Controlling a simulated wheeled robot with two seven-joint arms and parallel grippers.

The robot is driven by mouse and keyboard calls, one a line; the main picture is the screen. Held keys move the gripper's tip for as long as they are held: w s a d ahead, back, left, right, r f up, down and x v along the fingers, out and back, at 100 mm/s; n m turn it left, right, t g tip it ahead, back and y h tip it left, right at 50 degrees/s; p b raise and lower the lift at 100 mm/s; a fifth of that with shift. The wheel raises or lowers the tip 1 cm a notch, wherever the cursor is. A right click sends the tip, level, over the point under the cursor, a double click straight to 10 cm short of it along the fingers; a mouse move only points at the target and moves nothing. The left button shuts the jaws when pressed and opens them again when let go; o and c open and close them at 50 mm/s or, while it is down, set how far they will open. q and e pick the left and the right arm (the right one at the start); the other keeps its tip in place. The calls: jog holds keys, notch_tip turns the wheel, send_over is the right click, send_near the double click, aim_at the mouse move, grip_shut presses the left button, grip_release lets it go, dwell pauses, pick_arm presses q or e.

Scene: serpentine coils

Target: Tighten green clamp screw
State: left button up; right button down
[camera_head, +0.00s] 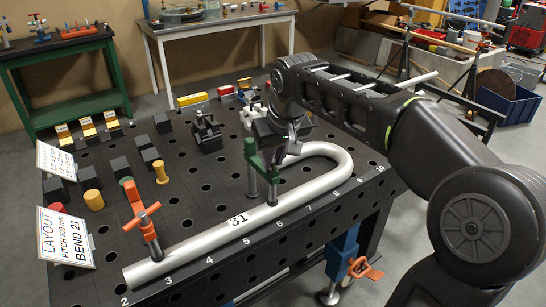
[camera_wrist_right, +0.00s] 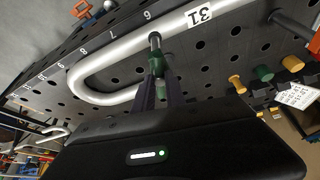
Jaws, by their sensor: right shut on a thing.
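The green clamp (camera_head: 252,157) stands on the dark perforated table, with its grey post and foot at the bent steel pipe (camera_head: 215,236) marked 31. My right gripper (camera_head: 280,143) comes down from above at the clamp's top and is shut on its screw. In the right wrist view, the green clamp (camera_wrist_right: 157,66) shows just beyond the two fingers (camera_wrist_right: 160,90). The fingers partly hide the screw, and I cannot tell how tight it is. My left gripper is not in view.
An orange clamp (camera_head: 140,206) stands at the pipe's near left end. Black blocks (camera_head: 141,142), colored pegs (camera_head: 93,200) and a layout card (camera_head: 65,237) fill the table's left side. A black fixture (camera_head: 206,133) stands behind the green clamp.

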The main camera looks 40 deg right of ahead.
jog(key=shift+d, duration=0.2)
jog(key=c, duration=1.6)
grip_release()
jog(key=shift+s, duration=0.1)
jog(key=o, duration=0.7)
jog(key=shift+a, duration=0.1)
jog(key=shift+v, duration=3.9)
jog(key=shift+c, duration=0.5)
